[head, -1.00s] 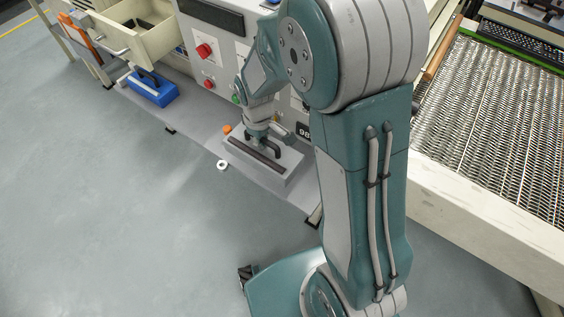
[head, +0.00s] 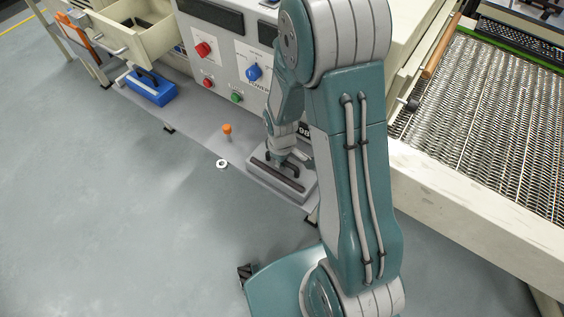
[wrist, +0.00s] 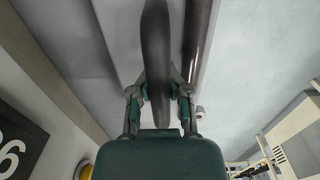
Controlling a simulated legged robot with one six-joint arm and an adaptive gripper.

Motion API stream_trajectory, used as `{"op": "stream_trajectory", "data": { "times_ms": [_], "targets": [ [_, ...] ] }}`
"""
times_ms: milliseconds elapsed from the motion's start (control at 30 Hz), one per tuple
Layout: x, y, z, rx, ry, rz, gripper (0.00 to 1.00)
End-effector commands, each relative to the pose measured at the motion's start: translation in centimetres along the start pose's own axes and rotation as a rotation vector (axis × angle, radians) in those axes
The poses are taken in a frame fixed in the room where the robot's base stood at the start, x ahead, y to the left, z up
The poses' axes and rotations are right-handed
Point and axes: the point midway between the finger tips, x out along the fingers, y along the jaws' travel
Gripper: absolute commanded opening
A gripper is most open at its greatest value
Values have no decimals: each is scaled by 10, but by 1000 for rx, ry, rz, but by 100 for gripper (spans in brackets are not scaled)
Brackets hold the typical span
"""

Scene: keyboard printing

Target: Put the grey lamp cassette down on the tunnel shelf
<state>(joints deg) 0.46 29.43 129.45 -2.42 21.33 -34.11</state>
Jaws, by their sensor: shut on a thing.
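The grey lamp cassette (head: 277,177) has a dark strip along it and a dark arched handle. It is at the right end of the grey tunnel shelf (head: 200,134), low over it; I cannot tell whether its underside touches. My gripper (head: 284,160) is shut on the handle from above. In the wrist view my gripper (wrist: 160,88) has a finger on each side of the handle (wrist: 156,45), with the cassette's pale top and dark strip (wrist: 197,40) beyond. The cassette's far right side is partly hidden by my arm.
An orange-topped peg (head: 227,130) stands on the shelf left of the cassette. A white ring (head: 222,164) lies near the shelf's front edge. A blue cassette (head: 152,89) sits at the shelf's left. The control panel (head: 228,62) rises behind; a mesh conveyor (head: 490,120) is at right.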

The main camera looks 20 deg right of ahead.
Motion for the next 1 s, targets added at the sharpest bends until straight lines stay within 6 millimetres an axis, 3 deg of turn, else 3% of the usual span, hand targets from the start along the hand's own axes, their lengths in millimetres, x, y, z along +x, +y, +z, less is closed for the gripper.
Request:
{"op": "stream_trajectory", "data": {
  "times_ms": [300,333,400,800,1000],
  "targets": [
    [4,0,0,0,0,0,0],
    [4,0,0,0,-1,-1,31],
    [4,0,0,0,-1,-1,56],
    [2,0,0,0,0,0,56],
    [-22,1,-1,-1,3,2,56]
  ]
}}
